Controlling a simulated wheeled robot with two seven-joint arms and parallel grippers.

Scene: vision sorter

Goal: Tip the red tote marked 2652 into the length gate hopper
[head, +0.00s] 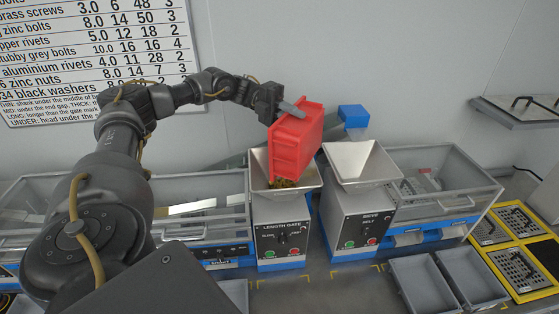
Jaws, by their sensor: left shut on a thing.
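A red tote (299,146) is tipped steeply over the left of two metal hoppers. My left gripper (287,108) is shut on its upper rim and holds it up. The tote's mark cannot be read from here. The length gate hopper (308,185) is a pale metal funnel on a grey machine labelled LENGTH GATE (281,238). Small brownish-yellow pieces (282,184) show in the hopper, below the tote's lower edge. The tote hides part of the hopper's rear. My right gripper is not in view.
The sieve machine (361,227) with its own hopper (361,163) stands close on the right. Clear-walled bins flank both machines. Empty grey trays (423,283) lie at the front right, near yellow-framed panels (507,250). A parts chart (95,55) hangs on the wall.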

